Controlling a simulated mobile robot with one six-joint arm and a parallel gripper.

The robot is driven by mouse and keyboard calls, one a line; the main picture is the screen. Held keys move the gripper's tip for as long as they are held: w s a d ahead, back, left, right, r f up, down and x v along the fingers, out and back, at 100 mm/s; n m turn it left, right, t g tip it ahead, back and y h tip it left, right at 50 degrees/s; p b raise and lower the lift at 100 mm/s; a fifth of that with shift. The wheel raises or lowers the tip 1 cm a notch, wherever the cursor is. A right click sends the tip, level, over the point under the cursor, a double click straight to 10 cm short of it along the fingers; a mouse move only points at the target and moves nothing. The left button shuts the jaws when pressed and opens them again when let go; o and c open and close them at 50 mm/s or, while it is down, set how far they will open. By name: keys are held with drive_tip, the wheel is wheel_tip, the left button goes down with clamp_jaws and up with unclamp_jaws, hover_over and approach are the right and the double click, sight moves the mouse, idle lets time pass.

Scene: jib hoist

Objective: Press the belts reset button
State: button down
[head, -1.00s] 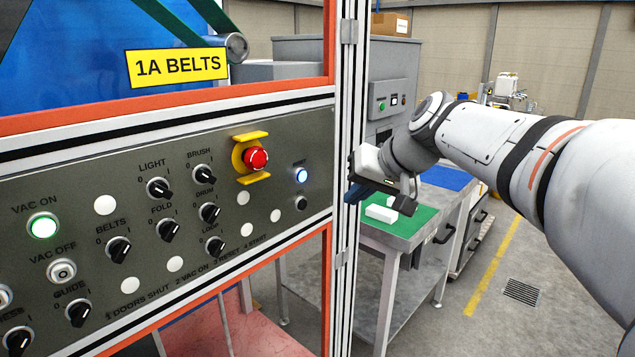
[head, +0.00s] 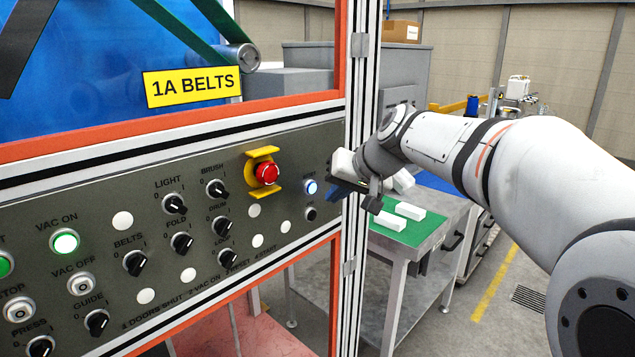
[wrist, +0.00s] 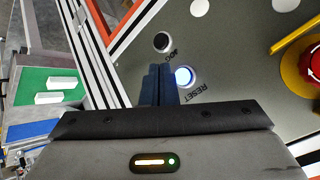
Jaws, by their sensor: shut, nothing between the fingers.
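The reset button (head: 310,187) is a small round button lit blue-white, at the right end of the grey control panel (head: 60,205) under the yellow "1A BELTS" sign (head: 192,87). In the wrist view the lit button (wrist: 184,77) has the word RESET beside it. My gripper (head: 338,191) is shut and empty, just right of the button in the head view. In the wrist view my dark blue fingertips (wrist: 160,70) lie beside the button, between it and the white frame post. I cannot tell whether they touch the panel.
A black JOG button (wrist: 161,42) sits close to the fingertips; it also shows in the head view (head: 310,214). A red emergency stop (head: 267,173) with a yellow guard is left of the reset button. A vertical frame post (head: 356,130) stands right of the panel.

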sight(312, 188)
drive_tip(key=shift+w+a, duration=0.7)
drive_tip(key=shift+a, duration=0.2)
drive_tip(key=shift+w+a, duration=0.1)
idle(1.4)
drive_tip(key=shift+w+a+p, duration=0.2)
drive_tip(key=shift+p, duration=0.1)
drive_tip(key=shift+w+a, duration=0.3)
drive_tip(key=shift+a, duration=0.05)
idle(0.7)
drive_tip(key=shift+s+d, duration=0.1)
idle(0.3)
drive_tip(key=shift+s+d+b, duration=0.4)
drive_tip(key=shift+s+d, duration=0.05)
drive_tip(key=shift+d, duration=0.1)
